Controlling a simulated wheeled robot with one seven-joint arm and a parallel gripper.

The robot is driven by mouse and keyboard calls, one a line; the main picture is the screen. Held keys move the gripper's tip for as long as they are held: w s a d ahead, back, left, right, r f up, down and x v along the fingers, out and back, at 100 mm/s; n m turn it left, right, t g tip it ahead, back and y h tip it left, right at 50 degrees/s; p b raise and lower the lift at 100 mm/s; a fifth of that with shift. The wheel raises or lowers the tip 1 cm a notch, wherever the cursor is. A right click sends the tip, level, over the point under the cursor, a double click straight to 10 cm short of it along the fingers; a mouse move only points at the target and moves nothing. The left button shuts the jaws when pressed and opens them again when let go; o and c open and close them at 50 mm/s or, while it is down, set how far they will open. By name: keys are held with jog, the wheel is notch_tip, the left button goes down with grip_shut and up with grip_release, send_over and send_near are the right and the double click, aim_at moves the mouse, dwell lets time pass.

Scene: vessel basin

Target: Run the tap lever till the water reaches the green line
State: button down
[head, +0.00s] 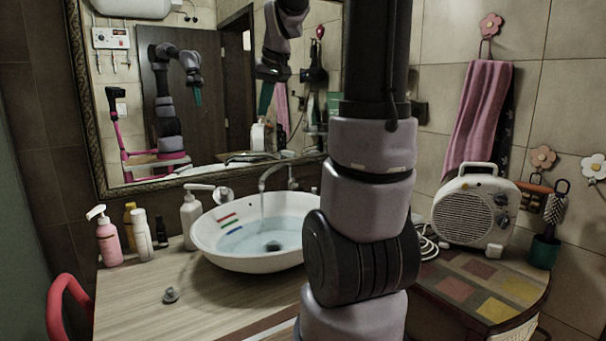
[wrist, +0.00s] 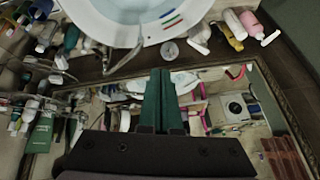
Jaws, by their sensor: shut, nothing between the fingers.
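The white basin (head: 212,253) stands on the wooden counter with pale blue water (head: 255,238) in it. Red, green (head: 227,225) and blue marks are on its inner left wall. The water edge looks close to the lowest, blue mark, below the green one. The curved metal tap (head: 268,178) stands behind the basin, and a faint thin stream seems to fall from its spout. I cannot clearly make out its lever. My gripper (wrist: 162,72) is shut and empty in the wrist view, its green fingers together, apart from the basin.
A pink bottle (head: 108,243) and a white pump bottle (head: 191,218) stand left of the basin. A small metal plug (head: 171,295) lies on the front counter. A mirror (head: 150,185) hangs behind. A fan heater (head: 476,209) stands at right. My arm hides the basin's right side.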

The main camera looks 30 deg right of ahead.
jog(key=w+d+f+n, duration=0.1)
jog(key=w+d+f, duration=0.45)
jog(key=d, duration=0.25)
jog(key=w+d+f+g, duration=0.1)
jog(key=w+d+f, duration=0.3)
jog(key=w+d, duration=0.3)
jog(key=w+d+f+n, duration=0.1)
jog(key=w+d+f, duration=0.35)
jog(key=d, duration=0.45)
jog(key=shift+h, duration=0.4)
jog(key=x, duration=1)
jog(key=shift+s+d+f, duration=0.1)
jog(key=shift+s+f, duration=0.2)
jog(key=shift+f, duration=0.2)
jog(key=shift+s+f, duration=0.3)
jog(key=shift+f, duration=0.2)
jog(key=shift+s+f, duration=0.3)
jog(key=shift+f, duration=0.2)
jog(key=shift+s+f, duration=0.15)
jog(key=shift+f, duration=0.4)
jog(key=shift+s+a+f, duration=0.1)
jog(key=shift+s+f, duration=0.4)
jog(key=shift+f, duration=0.2)
jog(key=shift+s+a+f, duration=0.1)
jog(key=shift+s+f, duration=0.4)
jog(key=shift+f, duration=0.2)
